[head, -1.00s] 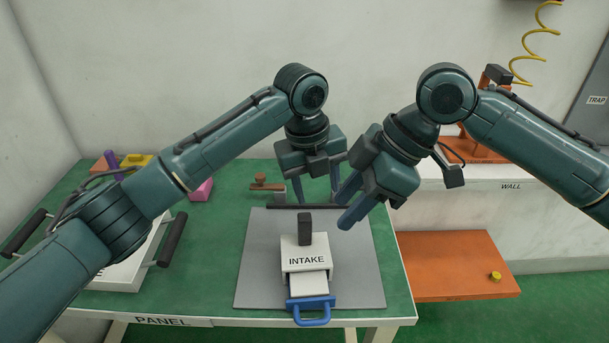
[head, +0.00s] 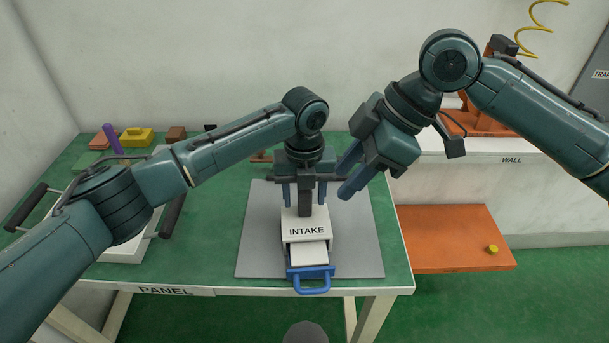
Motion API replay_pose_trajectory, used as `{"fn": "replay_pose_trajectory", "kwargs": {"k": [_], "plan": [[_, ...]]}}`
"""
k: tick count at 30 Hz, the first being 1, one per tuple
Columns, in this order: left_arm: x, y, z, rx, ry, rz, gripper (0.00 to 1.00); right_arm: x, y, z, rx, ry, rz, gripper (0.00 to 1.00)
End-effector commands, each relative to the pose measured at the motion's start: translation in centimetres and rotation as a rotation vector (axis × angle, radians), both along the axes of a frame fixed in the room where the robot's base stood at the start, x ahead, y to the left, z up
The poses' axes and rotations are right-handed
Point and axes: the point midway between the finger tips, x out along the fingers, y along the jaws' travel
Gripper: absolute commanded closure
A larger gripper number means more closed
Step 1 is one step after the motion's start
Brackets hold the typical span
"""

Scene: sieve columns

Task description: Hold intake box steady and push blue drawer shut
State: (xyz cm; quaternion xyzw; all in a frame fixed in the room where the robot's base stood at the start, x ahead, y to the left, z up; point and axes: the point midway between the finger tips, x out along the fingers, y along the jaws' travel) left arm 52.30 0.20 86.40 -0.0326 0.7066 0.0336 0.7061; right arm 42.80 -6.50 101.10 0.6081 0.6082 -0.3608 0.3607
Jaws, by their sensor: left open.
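The white intake box (head: 306,231) stands on a grey mat (head: 258,250) on the green table. A dark upright handle (head: 306,197) rises from its top. The blue drawer (head: 311,274) sticks out of the box's front, with its blue loop handle toward me. My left gripper (head: 305,198) is open above the box, pointing down, with its fingers on either side of the dark handle; I cannot tell whether they touch it. My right gripper (head: 352,180) is to the right and above the box, tilted down to the left, and holds nothing I can see; its finger gap is unclear.
A white tray (head: 125,247) with black handles lies at the left, partly behind my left arm. Purple, yellow and brown blocks (head: 137,137) stand at the back left. An orange shelf (head: 440,232) with a small yellow piece is at the right. The mat beside the box is clear.

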Motion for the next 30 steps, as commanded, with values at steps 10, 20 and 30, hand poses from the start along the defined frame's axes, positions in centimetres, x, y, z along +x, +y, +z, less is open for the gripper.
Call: {"fn": "replay_pose_trajectory", "kwargs": {"k": [10,20,30], "plan": [[-0.02,-0.03,-1.49,0.0,-0.001,-0.001,0.49,0.0,0.0,0.0,0.0,0.0,0.0,0.64],[-0.02,-0.05,-1.45,-0.001,-0.001,-0.001,0.65,0.0,0.0,0.0,0.0,0.0,0.0,0.64],[-0.02,-0.05,-1.43,-0.001,-0.001,-0.001,0.92,0.0,0.0,0.0,0.0,0.0,0.0,0.64]]}}
